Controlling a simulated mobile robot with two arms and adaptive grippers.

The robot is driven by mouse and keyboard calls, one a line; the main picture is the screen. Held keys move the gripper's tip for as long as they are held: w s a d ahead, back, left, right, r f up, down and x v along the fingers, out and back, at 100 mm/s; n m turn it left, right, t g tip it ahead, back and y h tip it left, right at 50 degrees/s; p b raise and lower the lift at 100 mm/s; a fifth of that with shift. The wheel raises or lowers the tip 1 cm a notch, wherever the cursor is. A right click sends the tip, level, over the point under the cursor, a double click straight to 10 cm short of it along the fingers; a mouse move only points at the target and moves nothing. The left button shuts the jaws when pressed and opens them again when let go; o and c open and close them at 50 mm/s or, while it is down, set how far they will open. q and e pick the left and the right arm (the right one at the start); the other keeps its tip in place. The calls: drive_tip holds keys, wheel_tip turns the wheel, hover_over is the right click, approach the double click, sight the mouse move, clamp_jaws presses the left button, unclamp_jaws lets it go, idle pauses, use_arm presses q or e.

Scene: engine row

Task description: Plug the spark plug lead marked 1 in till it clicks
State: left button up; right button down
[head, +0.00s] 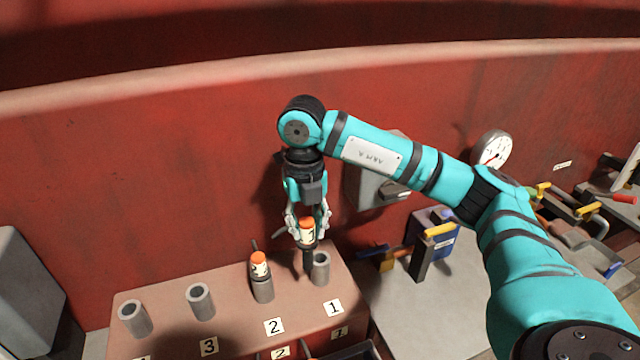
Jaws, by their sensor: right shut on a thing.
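My right gripper (308,228) is shut on a spark plug lead (307,234) with an orange band and a dark boot; the mark on its band is too small to read surely. The boot points down beside the grey tube (321,270) behind label 1 (334,307). It appears at the tube's left edge, not in its opening; I cannot tell the exact gap in depth. My left gripper is not in view.
Another orange-banded lead (260,268) stands in the tube behind label 2. Two open, empty-looking tubes (200,301) stand farther left on the reddish engine block (232,286). A grey bench (420,310) with yellow-handled clamps lies right. A red wall rises behind.

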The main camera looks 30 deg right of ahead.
drive_tip(key=w+d+r+m+p, duration=0.1)
drive_tip(key=d+r+m, duration=0.1)
drive_tip(key=m, duration=0.7)
drive_tip(key=w+d+r+m+p, duration=0.1)
drive_tip(key=d+m, duration=0.2)
drive_tip(key=m, duration=0.6)
drive_tip(key=shift+w+r+p, duration=0.35)
drive_tip(key=shift+r, duration=0.05)
drive_tip(key=shift+m, duration=0.3)
wheel_tip(320, 180, down, 12)
drive_tip(key=b, duration=0.8)
drive_tip(key=shift+f, duration=0.15)
drive_tip(key=shift+s+f+b, duration=0.1)
drive_tip(key=shift+f+b, duration=0.5)
drive_tip(key=shift+f, duration=0.2)
drive_tip(key=c, duration=1)
unclamp_jaws()
drive_tip(key=shift+o, duration=0.2)
